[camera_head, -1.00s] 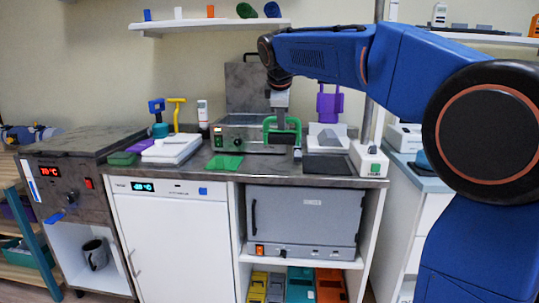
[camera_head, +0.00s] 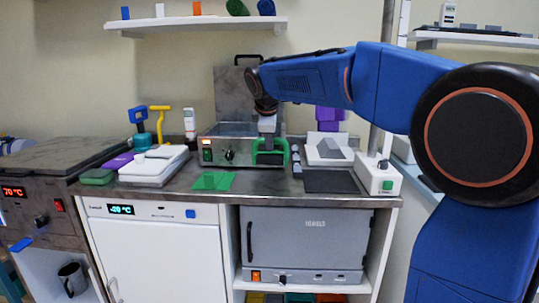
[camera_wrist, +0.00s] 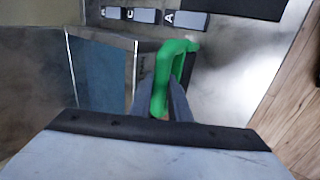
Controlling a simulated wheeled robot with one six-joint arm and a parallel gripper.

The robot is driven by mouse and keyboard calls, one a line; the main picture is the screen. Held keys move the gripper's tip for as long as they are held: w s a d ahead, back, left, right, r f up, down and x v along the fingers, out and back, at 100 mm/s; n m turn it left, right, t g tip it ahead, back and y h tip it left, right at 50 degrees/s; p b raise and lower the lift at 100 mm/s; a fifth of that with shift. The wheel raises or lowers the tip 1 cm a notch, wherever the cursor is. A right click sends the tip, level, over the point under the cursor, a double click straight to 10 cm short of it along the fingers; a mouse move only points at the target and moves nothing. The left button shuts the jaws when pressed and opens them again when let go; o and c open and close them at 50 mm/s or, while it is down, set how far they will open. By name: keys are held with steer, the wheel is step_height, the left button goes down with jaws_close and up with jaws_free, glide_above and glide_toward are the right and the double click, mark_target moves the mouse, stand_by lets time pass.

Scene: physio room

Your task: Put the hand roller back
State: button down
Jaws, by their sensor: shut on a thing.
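The green, loop-shaped hand roller (camera_head: 258,158) is held in my gripper (camera_head: 268,141), in front of the right end of the steel water bath (camera_head: 215,158). In the wrist view the green loop (camera_wrist: 160,82) sits between the two grey fingers of my gripper (camera_wrist: 163,92), which are shut on it. The loop is beside the bath's metal rim (camera_wrist: 133,80). I cannot tell whether it touches the bath or the counter. Its lower part is partly hidden by the fingers in the wrist view.
Small lettered blocks (camera_wrist: 143,15) and a dark mat (camera_head: 331,182) lie to the right. A green sheet (camera_head: 213,181) lies in front of the bath. Blue (camera_head: 140,118) and yellow (camera_head: 160,115) tools stand at the left. A white switch box (camera_head: 378,178) stands at the right.

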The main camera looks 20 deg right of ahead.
steer(key=shift+f, duration=1.95)
steer(key=c, duration=1.7)
jaws_free()
steer(key=shift+f, duration=0.15)
steer(key=shift+o, duration=0.2)
steer(key=v, duration=1.2)
steer(key=shift+s, duration=0.1)
steer(key=s+d+f+m, duration=0.3)
steer(key=s+f, duration=0.6)
steer(key=s, duration=0.3)
steer(key=s+d+f+m+g+y, duration=0.1)
steer(key=s+d+f+m, duration=0.2)
steer(key=s+f+m, duration=0.3)
steer(key=s+d+f+m+y, duration=0.1)
steer(key=s+d+f+m, duration=0.2)
steer(key=s+f, duration=1)
steer(key=s+m, duration=0.2)
steer(key=s, duration=0.4)
steer(key=shift+g, duration=0.3)
